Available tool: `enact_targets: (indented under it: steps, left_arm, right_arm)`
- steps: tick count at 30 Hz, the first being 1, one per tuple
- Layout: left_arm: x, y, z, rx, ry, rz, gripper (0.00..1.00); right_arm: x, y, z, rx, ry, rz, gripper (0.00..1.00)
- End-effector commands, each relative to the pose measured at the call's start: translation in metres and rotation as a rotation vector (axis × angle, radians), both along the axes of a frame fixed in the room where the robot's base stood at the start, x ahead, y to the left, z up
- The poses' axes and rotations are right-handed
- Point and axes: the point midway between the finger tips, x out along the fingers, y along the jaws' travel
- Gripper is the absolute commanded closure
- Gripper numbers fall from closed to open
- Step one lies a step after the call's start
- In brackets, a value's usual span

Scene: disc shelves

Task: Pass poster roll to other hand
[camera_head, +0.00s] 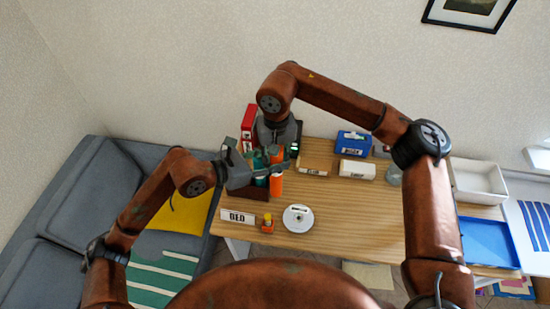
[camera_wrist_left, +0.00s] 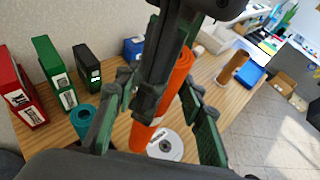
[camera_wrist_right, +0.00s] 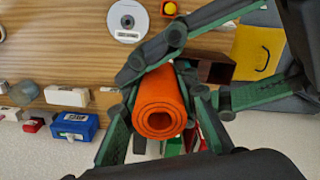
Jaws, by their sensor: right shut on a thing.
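The orange poster roll (camera_head: 276,184) is held upright above the table. Its open end faces the camera in the right wrist view (camera_wrist_right: 160,120), and its side shows in the left wrist view (camera_wrist_left: 178,80). My right gripper (camera_wrist_right: 165,122) is shut on the roll from above. My left gripper (camera_head: 277,164) reaches in from the left, its fingers apart on either side of the roll. In the left wrist view (camera_wrist_left: 152,125), space shows between those fingers and the roll. Part of the roll is hidden behind the right gripper there.
A teal roll (camera_wrist_left: 82,117) stands close by, beside the left gripper's finger. Red (camera_wrist_left: 24,97), green (camera_wrist_left: 54,74) and black (camera_wrist_left: 86,64) boxes stand behind. A disc (camera_head: 298,218) and the BED sign (camera_head: 238,217) lie toward the front. Bare wood (camera_head: 360,215) shows at right.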

Motion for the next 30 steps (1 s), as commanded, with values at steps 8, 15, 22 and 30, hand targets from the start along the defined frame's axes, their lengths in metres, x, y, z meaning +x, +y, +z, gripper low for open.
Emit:
enact_targets:
  steps: [8, 15, 22, 30]
  left_arm:
    - [-0.0002, 0.0001, 0.0000, 0.000, 0.000, 0.000, 0.84]
    - [-0.0001, 0.0002, 0.0000, 0.000, 0.001, 0.000, 0.68]
    - [-0.0001, 0.0002, 0.0000, 0.000, 0.000, 0.000, 0.53]
    - [-0.0001, 0.0004, 0.0001, 0.000, 0.000, 0.000, 0.51]
  right_arm:
    - [0.0001, 0.0001, 0.0001, 0.000, 0.000, 0.000, 0.99]
    - [0.0003, 0.0000, 0.0001, 0.000, -0.001, -0.002, 0.99]
    - [0.0001, 0.0000, 0.0001, 0.000, 0.000, -0.001, 0.99]
    - [0.0001, 0.0000, 0.0001, 0.000, 0.000, 0.000, 0.99]
